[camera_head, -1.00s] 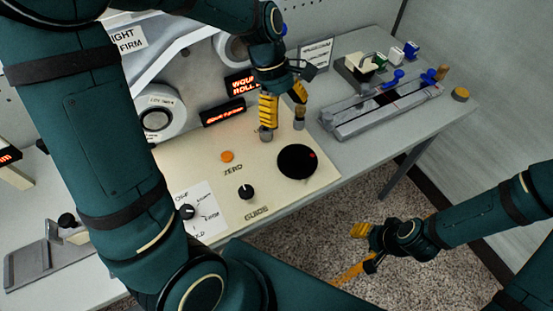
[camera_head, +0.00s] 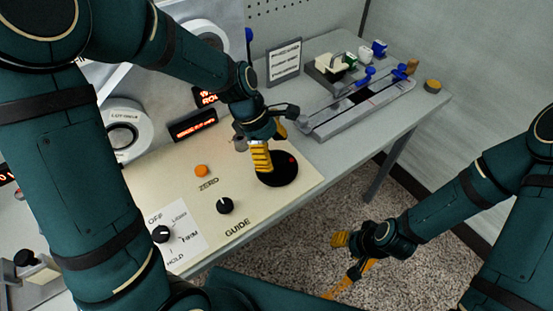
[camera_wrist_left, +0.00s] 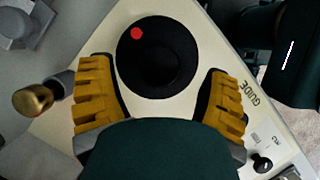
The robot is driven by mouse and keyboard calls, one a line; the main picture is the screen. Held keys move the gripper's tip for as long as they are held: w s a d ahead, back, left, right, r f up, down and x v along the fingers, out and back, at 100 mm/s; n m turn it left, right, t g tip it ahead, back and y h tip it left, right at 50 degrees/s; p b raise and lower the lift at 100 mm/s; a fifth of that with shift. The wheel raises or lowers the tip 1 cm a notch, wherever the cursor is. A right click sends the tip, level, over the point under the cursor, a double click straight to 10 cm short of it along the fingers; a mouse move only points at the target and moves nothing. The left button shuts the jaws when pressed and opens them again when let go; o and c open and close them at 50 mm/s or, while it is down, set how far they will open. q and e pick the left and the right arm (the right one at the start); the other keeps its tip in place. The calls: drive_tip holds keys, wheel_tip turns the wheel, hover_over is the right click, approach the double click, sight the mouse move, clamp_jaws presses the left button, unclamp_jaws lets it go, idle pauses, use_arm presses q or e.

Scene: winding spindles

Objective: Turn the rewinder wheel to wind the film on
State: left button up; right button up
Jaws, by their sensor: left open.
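The rewinder wheel, a black disc (camera_head: 280,172) with a red dot, lies on the cream panel. It also shows in the left wrist view (camera_wrist_left: 160,70), with the red dot at its upper left. My left gripper (camera_head: 266,165) is above the wheel's left edge in the head view.
An orange button (camera_head: 201,171), a GUIDE knob (camera_head: 225,206) and a selector knob (camera_head: 160,234) are on the panel. A brass-tipped post (camera_wrist_left: 34,98) stands just left of the left fingers in the wrist view. A grey splicing block (camera_head: 360,105) lies behind right.

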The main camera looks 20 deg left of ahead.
use_arm(q)
drive_tip(key=shift+x, duration=1.2)
use_arm(e)
drive_tip(key=shift+f, duration=0.35)
drive_tip(key=shift+w, duration=0.1)
use_arm(q)
drive_tip(key=c, duration=1.2)
use_arm(e)
drive_tip(key=shift+r, duration=0.2)
